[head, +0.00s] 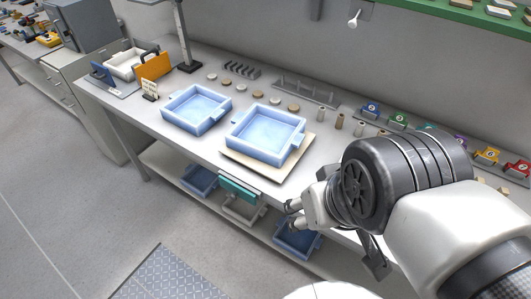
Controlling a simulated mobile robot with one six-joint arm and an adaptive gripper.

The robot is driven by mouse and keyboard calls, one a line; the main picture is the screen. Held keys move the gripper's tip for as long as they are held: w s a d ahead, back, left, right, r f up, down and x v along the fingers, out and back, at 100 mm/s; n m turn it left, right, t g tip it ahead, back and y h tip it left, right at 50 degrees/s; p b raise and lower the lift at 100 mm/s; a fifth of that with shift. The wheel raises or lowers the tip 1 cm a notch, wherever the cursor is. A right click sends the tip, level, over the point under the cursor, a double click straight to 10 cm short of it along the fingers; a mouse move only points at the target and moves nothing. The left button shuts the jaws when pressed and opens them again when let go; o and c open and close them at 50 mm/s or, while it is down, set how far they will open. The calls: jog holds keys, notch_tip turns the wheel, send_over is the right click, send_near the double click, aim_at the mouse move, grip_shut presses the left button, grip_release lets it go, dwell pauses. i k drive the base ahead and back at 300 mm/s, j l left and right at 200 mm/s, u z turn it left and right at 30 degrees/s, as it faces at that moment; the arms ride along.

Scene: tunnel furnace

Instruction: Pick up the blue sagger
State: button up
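Two light blue square trays with side lugs, which look like saggers, stand on the bench in the head view. The left blue sagger (176,119) sits directly on the bench top. The right blue sagger (258,153) sits on a cream board (235,168) near the front edge. Both look empty. My gripper (291,214) is in front of the bench edge, to the lower right of the right sagger and apart from it. Its two dark fingertips are spread, with nothing between them. My arm hides part of the bench's right side.
Several small discs (259,98) and a grey rack (305,90) lie behind the saggers. Coloured numbered blocks (398,119) stand at the right. An orange holder (153,66) and white bin (124,65) are at the left. Blue bins (201,181) sit on the lower shelf.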

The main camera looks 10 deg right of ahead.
aim_at(267, 134)
jog(key=k, duration=0.6)
jog(key=l+u, duration=0.25)
jog(key=l, duration=0.3)
jog(key=l+u, duration=0.25)
jog(key=l, duration=0.25)
jog(key=j+z, duration=0.9)
jog(key=k+j+z, duration=0.2)
jog(key=j+z, duration=0.25)
jog(key=j, duration=0.1)
